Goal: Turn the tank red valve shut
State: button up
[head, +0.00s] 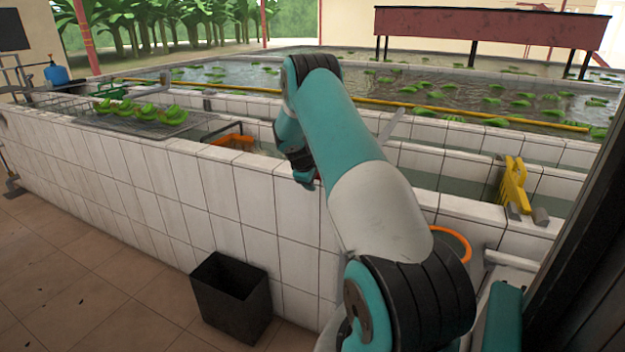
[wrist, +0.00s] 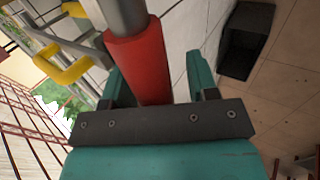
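A red sleeve-like handle (wrist: 138,62) on a grey metal bar (wrist: 125,14) fills the upper middle of the wrist view; it looks like the tank's red valve. My gripper (wrist: 155,68) is open, with its two teal fingers on either side of the handle. The left finger overlaps the handle's edge in the picture; contact is unclear. A gap shows between the handle and the right finger. In the head view, only a small red bit (head: 318,176) shows beside my arm at the tiled wall. My arm hides most of the valve there.
A black bin (head: 232,297) stands on the floor against the white tiled tank wall (head: 150,185); it also shows in the wrist view (wrist: 247,40). Green bananas (head: 140,108) lie on a rack at left. The left floor is clear.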

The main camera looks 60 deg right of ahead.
jog(key=shift+r, duration=0.1)
jog(key=b+v, duration=0.3)
jog(key=v, duration=1.4)
jog(key=shift+r, duration=0.1)
